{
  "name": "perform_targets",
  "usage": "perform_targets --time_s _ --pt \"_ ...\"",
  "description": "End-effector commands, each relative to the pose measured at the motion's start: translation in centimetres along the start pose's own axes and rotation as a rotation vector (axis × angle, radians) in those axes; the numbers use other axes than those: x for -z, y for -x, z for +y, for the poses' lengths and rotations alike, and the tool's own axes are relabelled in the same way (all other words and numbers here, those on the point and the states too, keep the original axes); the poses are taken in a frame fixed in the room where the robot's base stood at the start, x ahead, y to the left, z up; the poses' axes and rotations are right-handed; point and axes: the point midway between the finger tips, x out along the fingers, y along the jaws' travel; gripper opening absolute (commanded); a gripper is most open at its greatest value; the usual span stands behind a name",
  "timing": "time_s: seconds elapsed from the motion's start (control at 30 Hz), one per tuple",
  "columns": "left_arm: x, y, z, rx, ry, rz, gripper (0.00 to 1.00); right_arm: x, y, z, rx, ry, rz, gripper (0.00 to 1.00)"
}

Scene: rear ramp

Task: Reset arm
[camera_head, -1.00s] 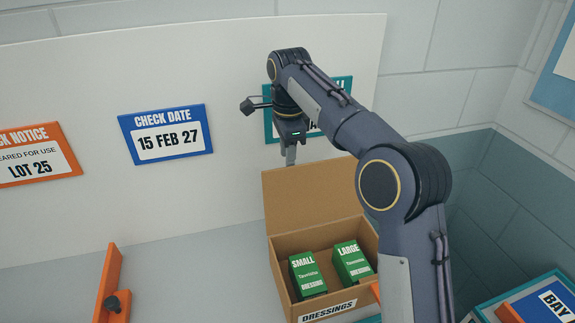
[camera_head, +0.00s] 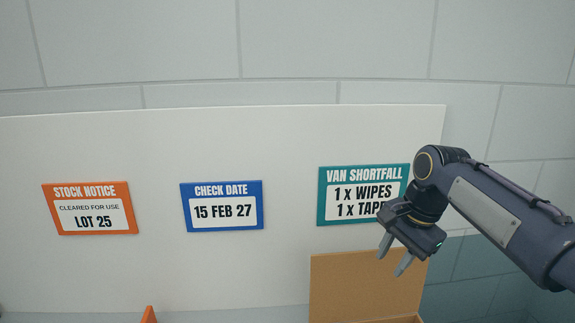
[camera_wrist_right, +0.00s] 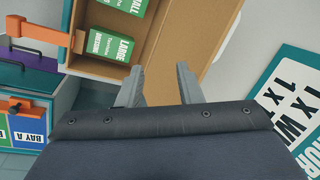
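My right gripper (camera_head: 395,256) hangs in front of the white board, just below the teal "VAN SHORTFALL" sign (camera_head: 345,180) and above the raised lid of the cardboard box (camera_head: 366,285). Its two fingers are apart with nothing between them. In the right wrist view the gripper (camera_wrist_right: 160,85) also shows open and empty. There the cardboard box (camera_wrist_right: 190,58) lies beyond the fingers, with green dressing packs (camera_wrist_right: 110,46) in it. My left gripper is not in view.
An orange "STOCK NOTICE" sign (camera_head: 90,189) and a blue "CHECK DATE" sign (camera_head: 221,189) are on the white board (camera_head: 290,150). In the right wrist view a green-rimmed bay crate (camera_wrist_right: 68,92) and an orange bar (camera_wrist_right: 36,36) are at the left.

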Motion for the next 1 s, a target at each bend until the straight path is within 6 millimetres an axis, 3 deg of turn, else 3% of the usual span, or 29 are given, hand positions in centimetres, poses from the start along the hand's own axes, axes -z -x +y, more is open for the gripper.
perform_targets --time_s 0.03,0.17,0.3,0.5,0.7,1.0 --pt "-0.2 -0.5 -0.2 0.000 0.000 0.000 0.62 -0.5 0.0 2.8 0.035 0.067 -0.007 0.33" --pt "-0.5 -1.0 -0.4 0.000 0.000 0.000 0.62 -2.5 -0.7 8.6 0.121 0.265 -0.003 0.33" --pt "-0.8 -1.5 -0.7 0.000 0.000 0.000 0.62 -5.8 -2.8 14.7 0.207 0.470 0.032 0.33" --pt "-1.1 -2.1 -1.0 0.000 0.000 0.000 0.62 -10.5 -7.5 21.2 0.289 0.716 0.122 0.33" --pt "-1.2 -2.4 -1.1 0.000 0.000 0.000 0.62 -13.1 -10.7 24.0 0.316 0.843 0.184 0.33" --pt "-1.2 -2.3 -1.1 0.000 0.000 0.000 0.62 -13.4 -11.2 24.4 0.317 0.864 0.192 0.33"
